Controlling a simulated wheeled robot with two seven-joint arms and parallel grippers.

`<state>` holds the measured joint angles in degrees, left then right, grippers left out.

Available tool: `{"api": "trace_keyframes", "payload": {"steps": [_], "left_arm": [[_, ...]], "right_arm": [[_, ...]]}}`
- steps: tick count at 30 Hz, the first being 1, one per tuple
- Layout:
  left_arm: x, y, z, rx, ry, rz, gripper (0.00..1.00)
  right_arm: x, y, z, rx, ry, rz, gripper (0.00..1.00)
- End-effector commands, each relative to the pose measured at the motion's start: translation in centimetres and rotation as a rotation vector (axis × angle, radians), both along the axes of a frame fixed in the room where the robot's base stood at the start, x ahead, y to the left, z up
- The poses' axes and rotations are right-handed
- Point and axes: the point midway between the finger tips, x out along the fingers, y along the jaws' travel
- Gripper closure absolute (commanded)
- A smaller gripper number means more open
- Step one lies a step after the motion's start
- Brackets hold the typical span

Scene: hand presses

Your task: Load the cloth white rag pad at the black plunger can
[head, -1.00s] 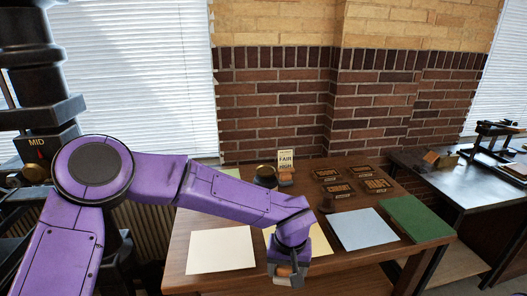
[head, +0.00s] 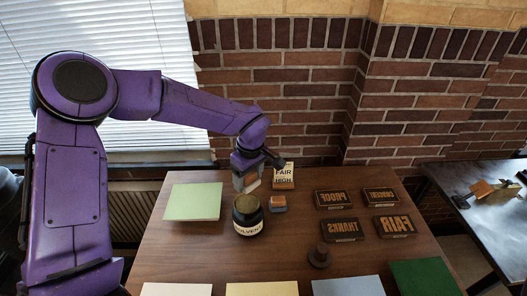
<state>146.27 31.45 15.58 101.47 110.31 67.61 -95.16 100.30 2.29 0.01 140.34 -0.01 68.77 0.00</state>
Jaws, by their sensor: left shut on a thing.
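My left gripper (head: 245,182) is shut on a small pad (head: 252,182) with an orange-brown back and a whitish face, partly hidden by the fingers. The gripper holds it just above and behind the black can (head: 248,217), which is labelled SOLVENT and has a dull olive top. I cannot tell whether the pad touches the can's top; it looks apart from it. My right gripper is not in view.
Several type blocks (head: 341,230) and a dark round knob (head: 319,256) lie to the right. A green sheet (head: 194,201) lies left.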

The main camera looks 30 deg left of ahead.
Motion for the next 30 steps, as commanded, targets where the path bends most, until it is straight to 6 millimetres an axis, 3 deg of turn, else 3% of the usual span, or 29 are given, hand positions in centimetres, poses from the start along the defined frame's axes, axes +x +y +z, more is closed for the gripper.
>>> {"api": "trace_keyframes", "payload": {"steps": [4, 10, 19, 30], "left_arm": [[-1.1, 0.3, 0.2, -0.002, -0.011, 0.019, 0.56], [-2.1, 0.4, -1.5, -0.004, -0.018, 0.021, 0.56], [0.0, 0.3, -5.9, 0.001, 0.001, 0.017, 0.56], [0.4, 0.3, -6.1, -0.001, 0.005, 0.014, 0.56]], "right_arm": [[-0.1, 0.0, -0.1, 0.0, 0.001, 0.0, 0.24], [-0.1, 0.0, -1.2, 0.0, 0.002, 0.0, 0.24], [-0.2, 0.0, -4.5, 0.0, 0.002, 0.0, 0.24], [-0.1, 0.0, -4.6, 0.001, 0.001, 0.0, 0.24]]}}
